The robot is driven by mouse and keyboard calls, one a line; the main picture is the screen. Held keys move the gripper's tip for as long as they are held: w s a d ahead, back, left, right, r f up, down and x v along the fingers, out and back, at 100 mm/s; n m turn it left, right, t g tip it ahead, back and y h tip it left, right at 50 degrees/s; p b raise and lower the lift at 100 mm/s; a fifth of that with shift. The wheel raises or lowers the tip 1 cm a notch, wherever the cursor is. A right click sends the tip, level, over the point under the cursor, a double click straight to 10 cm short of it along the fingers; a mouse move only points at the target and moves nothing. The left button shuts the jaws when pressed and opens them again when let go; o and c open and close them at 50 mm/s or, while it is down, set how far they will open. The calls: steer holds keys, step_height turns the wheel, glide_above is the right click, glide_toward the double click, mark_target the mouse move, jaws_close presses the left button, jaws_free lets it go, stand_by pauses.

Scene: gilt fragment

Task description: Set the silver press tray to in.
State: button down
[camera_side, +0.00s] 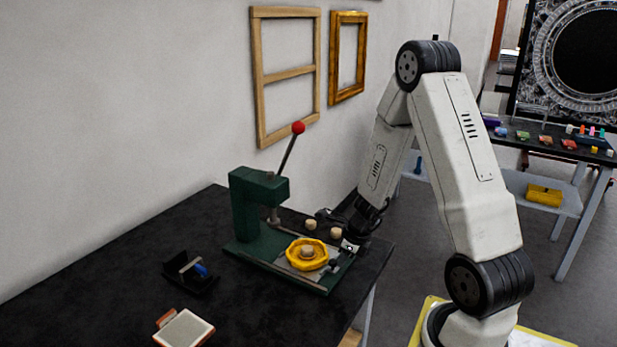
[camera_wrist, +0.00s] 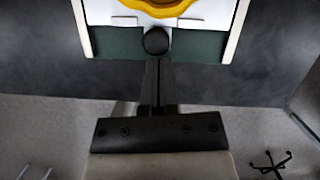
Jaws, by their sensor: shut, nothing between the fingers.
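The green press (camera_side: 258,200) stands on the black table, its lever with a red knob (camera_side: 298,128) raised. The silver tray (camera_side: 286,265) lies on the press base, out to the right of the press head. My gripper also shows in the side view (camera_side: 349,245).
Two pale round pieces (camera_side: 311,225) stand behind the tray. A wall stands behind.

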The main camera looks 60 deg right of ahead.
mark_target(319, 259)
steer(key=shift+w, duration=3.1)
steer(key=shift+s, duration=0.2)
steer(key=shift+s+d+r, duration=0.15)
steer(key=shift+s+r, duration=0.05)
steer(key=shift+s, duration=0.65)
steer(key=shift+s+d+r, duration=0.1)
steer(key=shift+s+r, duration=0.05)
steer(key=shift+s, duration=0.7)
steer(key=v, duration=1)
